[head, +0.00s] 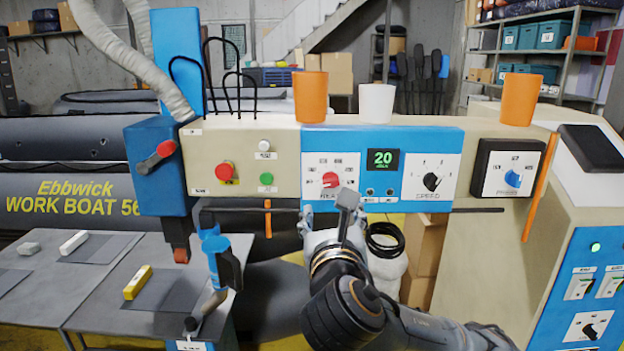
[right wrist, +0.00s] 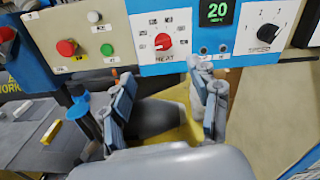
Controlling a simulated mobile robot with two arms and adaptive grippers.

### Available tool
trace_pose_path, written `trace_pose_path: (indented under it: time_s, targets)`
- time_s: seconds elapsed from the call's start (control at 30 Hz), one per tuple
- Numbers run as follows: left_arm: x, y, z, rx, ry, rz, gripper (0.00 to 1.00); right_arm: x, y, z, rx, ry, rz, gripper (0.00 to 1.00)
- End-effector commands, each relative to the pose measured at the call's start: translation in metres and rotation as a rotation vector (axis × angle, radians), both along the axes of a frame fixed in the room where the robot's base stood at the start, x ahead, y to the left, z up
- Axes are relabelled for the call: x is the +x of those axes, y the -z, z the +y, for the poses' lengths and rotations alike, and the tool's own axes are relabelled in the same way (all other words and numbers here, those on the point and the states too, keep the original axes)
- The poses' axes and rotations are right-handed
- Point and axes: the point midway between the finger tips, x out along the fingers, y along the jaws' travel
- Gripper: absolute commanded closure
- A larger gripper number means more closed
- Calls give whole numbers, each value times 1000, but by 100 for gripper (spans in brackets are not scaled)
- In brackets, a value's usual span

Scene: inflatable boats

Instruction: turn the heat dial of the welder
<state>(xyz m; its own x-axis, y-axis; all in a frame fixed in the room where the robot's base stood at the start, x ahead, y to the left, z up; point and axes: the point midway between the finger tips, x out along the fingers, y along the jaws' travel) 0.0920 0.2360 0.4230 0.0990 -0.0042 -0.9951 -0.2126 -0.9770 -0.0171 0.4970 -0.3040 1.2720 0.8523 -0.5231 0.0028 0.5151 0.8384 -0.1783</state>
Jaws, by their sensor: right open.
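The welder's heat dial is a red knob (head: 330,180) on the blue control panel (head: 400,140), left of a green display reading 20. In the right wrist view the red knob (right wrist: 162,41) shows above the fingers with the word HEAT below it. My right gripper (head: 326,212) is just below the heat dial in the head view. In the right wrist view its two fingers (right wrist: 168,98) are spread apart with nothing between them. The knob is beyond the fingertips, and I see no contact. My left gripper is not in view.
A black speed dial (head: 432,182) and a blue-knobbed dial (head: 513,179) are to the right. A red button (head: 224,171) and a green button (head: 266,179) are to the left. Orange and white cups (head: 376,103) stand on top. A grey table (head: 100,300) is at lower left.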

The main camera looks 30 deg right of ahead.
Motion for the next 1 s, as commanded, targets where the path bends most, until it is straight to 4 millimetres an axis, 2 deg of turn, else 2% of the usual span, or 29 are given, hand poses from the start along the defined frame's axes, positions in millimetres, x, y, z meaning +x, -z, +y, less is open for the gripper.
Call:
trace_pose_path:
  time_s: [0.23,0.4,0.6,0.8,1.0]
  targets:
    - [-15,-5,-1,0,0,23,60,38,0,-25,2,6,5,39]
    - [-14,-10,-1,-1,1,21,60,70,1,-44,4,5,5,39]
    - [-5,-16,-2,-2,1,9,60,98,0,-60,6,2,3,39]
    - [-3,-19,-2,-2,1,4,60,111,1,-68,5,1,1,39]
    - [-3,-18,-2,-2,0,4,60,113,1,-69,5,0,1,39]
